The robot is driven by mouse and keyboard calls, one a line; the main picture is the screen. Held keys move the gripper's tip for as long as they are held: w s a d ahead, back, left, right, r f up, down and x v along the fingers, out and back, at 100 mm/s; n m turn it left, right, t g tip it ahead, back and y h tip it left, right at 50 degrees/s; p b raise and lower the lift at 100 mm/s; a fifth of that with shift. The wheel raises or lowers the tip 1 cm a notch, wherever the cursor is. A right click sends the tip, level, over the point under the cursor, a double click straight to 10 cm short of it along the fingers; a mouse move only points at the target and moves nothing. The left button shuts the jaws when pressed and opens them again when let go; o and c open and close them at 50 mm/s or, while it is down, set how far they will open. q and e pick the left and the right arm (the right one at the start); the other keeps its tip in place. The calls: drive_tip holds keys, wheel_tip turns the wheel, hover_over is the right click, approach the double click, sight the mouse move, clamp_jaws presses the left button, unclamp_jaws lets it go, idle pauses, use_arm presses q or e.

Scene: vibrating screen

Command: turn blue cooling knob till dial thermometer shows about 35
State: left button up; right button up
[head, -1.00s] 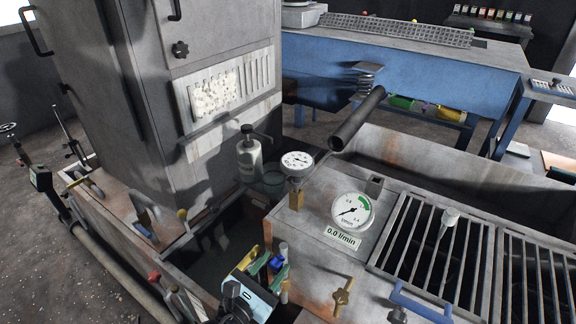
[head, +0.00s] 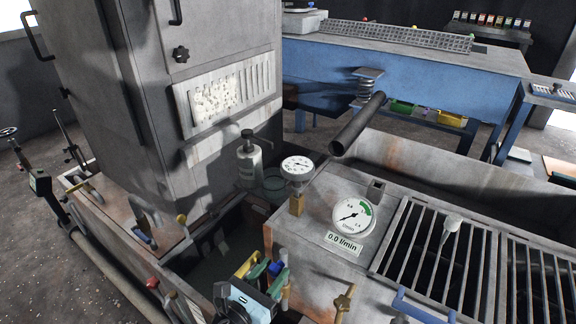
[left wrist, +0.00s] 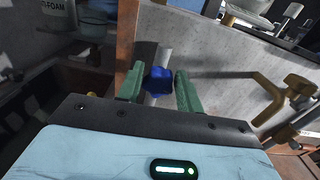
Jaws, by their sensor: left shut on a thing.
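The blue cooling knob (head: 275,267) is low in the middle of the head view, partly hidden by my left gripper (head: 263,269). In the left wrist view the blue knob (left wrist: 158,80) sits on a pale pipe between the two green fingers of my left gripper (left wrist: 160,90), which is shut on it. The dial thermometer (head: 297,166) is a small round white dial above a brass fitting, behind the knob; its numbers are too small to read. My right gripper is not in view.
A larger flow gauge (head: 353,215) stands right of the thermometer, above a plate reading 0.0 l/min. A grate (head: 480,260) with a blue handle (head: 423,306) lies at right. A brass valve (head: 343,302) is right of my gripper; a pump bottle (head: 249,158) stands behind.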

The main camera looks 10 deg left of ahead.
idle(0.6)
use_arm(q)
drive_tip(key=o, duration=0.5)
drive_tip(key=shift+o, duration=0.2)
drive_tip(key=shift+s, duration=0.1)
drive_tip(key=shift+v, duration=1.3)
drive_tip(key=v, duration=0.3)
drive_tip(key=shift+s+a+b, duration=0.1)
drive_tip(key=shift+b, duration=0.25)
drive_tip(key=o, duration=0.3)
